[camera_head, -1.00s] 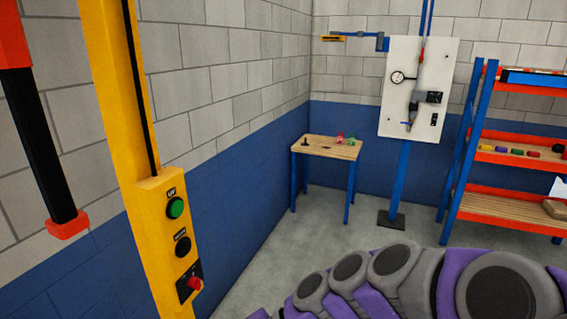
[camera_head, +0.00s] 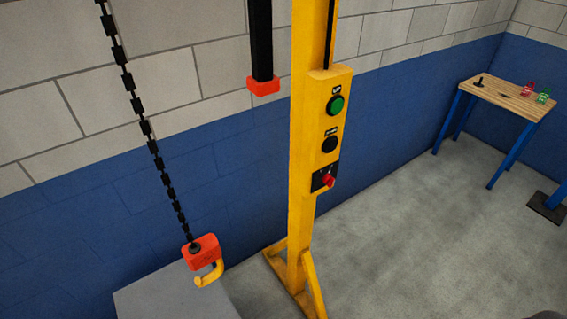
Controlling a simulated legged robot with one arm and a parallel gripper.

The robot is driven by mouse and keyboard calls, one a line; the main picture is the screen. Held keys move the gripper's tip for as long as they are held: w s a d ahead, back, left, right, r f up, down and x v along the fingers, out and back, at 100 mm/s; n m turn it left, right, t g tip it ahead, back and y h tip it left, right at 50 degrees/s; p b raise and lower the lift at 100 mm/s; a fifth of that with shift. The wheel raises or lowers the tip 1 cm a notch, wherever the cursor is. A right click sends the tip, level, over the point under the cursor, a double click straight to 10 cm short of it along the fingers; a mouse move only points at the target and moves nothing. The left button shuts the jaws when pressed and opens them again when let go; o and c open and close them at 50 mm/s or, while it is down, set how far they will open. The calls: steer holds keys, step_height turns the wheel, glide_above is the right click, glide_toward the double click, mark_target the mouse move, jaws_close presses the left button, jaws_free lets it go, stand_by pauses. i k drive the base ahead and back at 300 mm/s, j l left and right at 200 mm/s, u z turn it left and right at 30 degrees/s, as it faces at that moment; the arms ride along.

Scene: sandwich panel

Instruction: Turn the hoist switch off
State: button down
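The hoist switch (camera_head: 328,180) is a red rotary knob on a black plate. It sits low on the yellow control box (camera_head: 318,150) of the yellow post (camera_head: 301,235). Above it on the box are a green round button (camera_head: 335,104) and a black round button (camera_head: 330,144). The knob looks tilted; its setting is too small to read. A black chain (camera_head: 146,128) hangs at the left, with a red block and yellow hook (camera_head: 208,272) at its end. My gripper is not in view.
A grey block (camera_head: 172,297) stands under the hook. A black bar with a red end (camera_head: 262,86) hangs left of the post. A small wooden table with blue legs (camera_head: 503,97) stands at the right. The grey floor (camera_head: 400,240) between post and table is clear.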

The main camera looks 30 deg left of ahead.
mark_target(326, 178)
steer(key=u, duration=2.25)
steer(key=l+u, duration=0.2)
steer(key=u, duration=0.2)
steer(key=i+l+u, duration=0.1)
steer(key=l+u, duration=0.45)
steer(key=u, duration=0.2)
steer(key=l+u, duration=0.2)
steer(key=u, duration=0.15)
